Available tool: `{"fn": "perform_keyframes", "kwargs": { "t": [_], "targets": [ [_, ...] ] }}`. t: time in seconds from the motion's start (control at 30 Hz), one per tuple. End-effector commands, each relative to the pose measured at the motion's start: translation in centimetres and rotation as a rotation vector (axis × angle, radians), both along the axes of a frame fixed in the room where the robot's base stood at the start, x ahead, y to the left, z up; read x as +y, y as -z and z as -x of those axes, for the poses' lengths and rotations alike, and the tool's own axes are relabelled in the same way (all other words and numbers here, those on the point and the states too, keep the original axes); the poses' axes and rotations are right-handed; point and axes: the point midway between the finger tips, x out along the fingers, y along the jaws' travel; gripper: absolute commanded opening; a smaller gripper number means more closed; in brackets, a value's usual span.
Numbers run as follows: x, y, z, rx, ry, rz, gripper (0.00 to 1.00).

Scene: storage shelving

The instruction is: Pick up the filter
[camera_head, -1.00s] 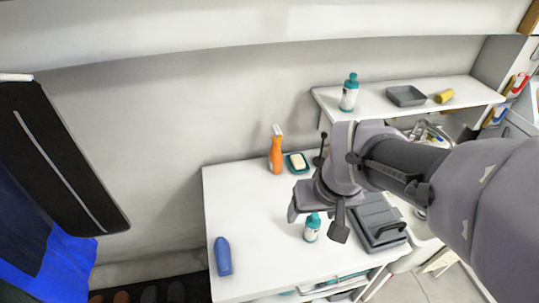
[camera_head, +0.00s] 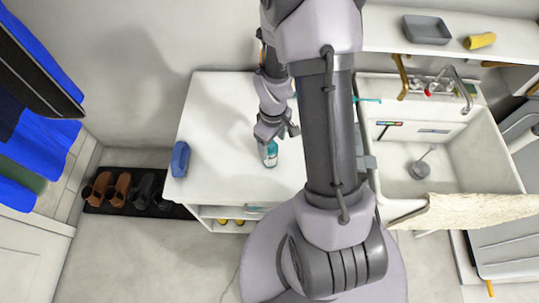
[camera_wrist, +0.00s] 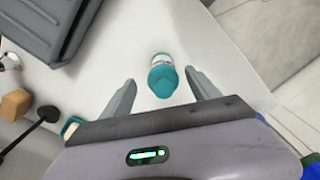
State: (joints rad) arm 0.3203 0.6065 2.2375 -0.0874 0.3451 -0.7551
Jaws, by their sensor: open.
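Nothing in view is clearly a filter. A round grey piece with a thin rod (camera_head: 419,168) lies in the sink; I cannot tell whether it is the filter. My gripper (camera_head: 276,130) is open above the white counter, just over a small white bottle with a teal cap (camera_head: 269,153). In the wrist view the bottle (camera_wrist: 163,75) stands between and beyond my open fingers (camera_wrist: 160,88). The fingers do not appear to touch it.
A blue bottle (camera_head: 180,159) stands at the counter's (camera_head: 215,115) left side. The sink (camera_head: 465,165) is at right. A shelf (camera_head: 385,30) above holds a grey tray (camera_head: 426,29) and a yellow roll (camera_head: 480,40). Shoes (camera_head: 120,189) lie on a floor mat.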

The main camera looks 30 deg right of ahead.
Motion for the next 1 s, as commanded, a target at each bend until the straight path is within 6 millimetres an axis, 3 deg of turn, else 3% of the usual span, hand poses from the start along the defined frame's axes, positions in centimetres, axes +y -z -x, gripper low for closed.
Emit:
{"fn": "perform_keyframes", "kwargs": {
  "t": [0.17, 0.37, 0.57, 0.93, 1.0],
  "targets": [
    [0.2, 1.8, -0.1, 0.0, 0.0, -0.001, 0.7],
    [0.6, 5.7, -0.3, 0.001, 0.0, -0.001, 0.7],
    [0.6, 5.6, -0.4, -0.001, 0.001, 0.0, 0.7],
    [0.6, 5.6, -0.4, -0.001, 0.001, 0.0, 0.0],
    [0.6, 5.6, -0.4, -0.001, 0.001, 0.0, 0.0]
  ]
}}
